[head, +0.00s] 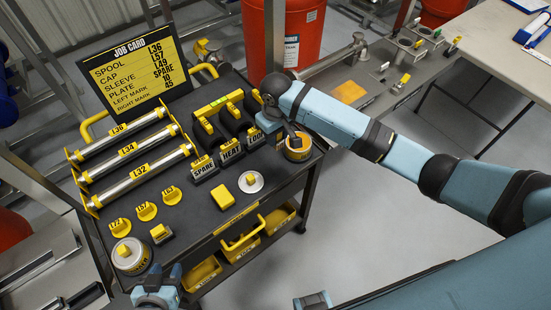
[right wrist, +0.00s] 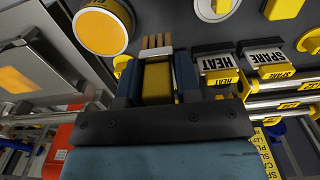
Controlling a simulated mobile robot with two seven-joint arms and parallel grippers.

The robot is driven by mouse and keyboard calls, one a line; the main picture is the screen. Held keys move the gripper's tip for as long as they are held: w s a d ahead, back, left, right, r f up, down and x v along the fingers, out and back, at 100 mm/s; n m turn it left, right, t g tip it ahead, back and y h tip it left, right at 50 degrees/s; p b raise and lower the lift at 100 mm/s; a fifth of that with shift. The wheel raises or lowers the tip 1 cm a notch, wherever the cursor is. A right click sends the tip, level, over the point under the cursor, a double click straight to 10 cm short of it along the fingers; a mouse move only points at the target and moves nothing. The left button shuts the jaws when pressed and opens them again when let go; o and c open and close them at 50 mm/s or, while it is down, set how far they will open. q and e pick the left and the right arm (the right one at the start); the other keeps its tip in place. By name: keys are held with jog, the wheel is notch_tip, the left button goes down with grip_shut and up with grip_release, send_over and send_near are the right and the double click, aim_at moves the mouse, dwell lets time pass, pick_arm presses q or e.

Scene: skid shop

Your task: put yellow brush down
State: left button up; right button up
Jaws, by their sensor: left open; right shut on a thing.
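My right gripper (head: 268,120) is at the right side of the dark cart top, beside the row of labelled blocks. In the right wrist view my right gripper (right wrist: 157,80) is shut on the yellow brush (right wrist: 157,86). The brush's tan bristles (right wrist: 156,42) stick out past the fingers, with a pale band below them. In the head view the brush is mostly hidden by the gripper, and I cannot tell whether it touches the cart top. My left gripper (head: 158,292) is open near the cart's front left corner, low in the picture.
Blocks marked SPARE (head: 204,168) and HEAT (head: 231,152) stand left of the right gripper. A round tin (head: 298,147) is close on its right. A white disc (head: 251,182), yellow caps (head: 146,211) and silver spools (head: 129,158) occupy the cart (head: 210,222). A job card (head: 132,70) stands behind.

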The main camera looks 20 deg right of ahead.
notch_tip(320, 180, down, 8)
jog(key=shift+r, duration=0.1)
jog(key=shift+f, duration=1.95)
jog(key=shift+f, duration=0.1)
jog(key=o, duration=1)
